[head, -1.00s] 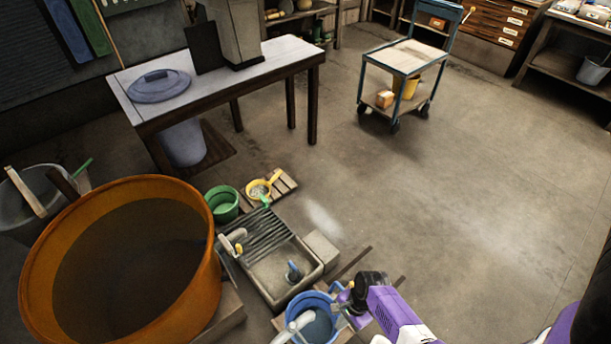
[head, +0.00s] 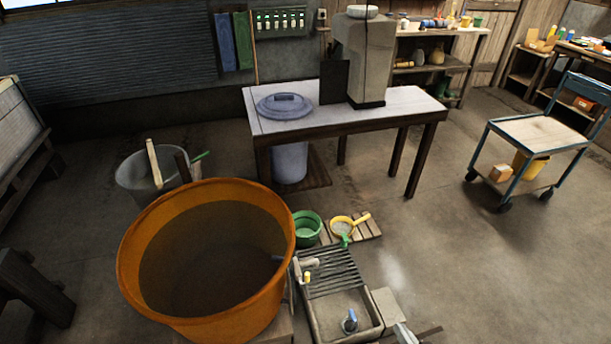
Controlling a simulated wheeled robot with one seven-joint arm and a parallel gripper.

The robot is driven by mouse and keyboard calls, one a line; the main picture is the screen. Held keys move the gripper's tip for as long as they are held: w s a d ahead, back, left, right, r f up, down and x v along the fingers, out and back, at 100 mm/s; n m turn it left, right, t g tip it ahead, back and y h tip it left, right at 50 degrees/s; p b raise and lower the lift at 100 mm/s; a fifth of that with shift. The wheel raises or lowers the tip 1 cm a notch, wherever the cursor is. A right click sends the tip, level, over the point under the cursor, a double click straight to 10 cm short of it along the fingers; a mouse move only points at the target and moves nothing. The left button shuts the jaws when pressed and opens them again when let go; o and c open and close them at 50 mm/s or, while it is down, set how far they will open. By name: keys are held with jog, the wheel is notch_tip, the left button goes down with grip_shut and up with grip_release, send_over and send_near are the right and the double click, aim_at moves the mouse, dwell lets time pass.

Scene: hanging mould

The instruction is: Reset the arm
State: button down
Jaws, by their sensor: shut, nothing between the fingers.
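My gripper does not clearly show in the head view now. A small pale grey piece (head: 405,334) pokes up at the bottom edge, right of the sink. I cannot tell whether it belongs to my arm or to a tool. The large orange tub (head: 205,260) stands at the lower left, holding dark brown contents. The grey stone sink (head: 320,322) with a ribbed rack sits just right of it. A blue-handled thing (head: 349,321) is in the sink.
A green bowl (head: 307,228) and a yellow sieve (head: 342,226) sit behind the sink. A grey tub (head: 150,178) is at left. A blue cart (head: 530,135) is at right. The floor between cart and sink is clear.

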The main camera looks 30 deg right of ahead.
jog(key=s+a+r+n+t+y, duration=0.2)
jog(key=s+a+r+n, duration=0.2)
jog(key=r, duration=0.8)
jog(key=s+a+r+n+t+y, duration=0.2)
jog(key=s+a+r+n, duration=0.2)
jog(key=s+a+r, duration=0.4)
jog(key=a+r, duration=0.5)
jog(key=shift+a, duration=0.25)
jog(key=shift+s, duration=0.1)
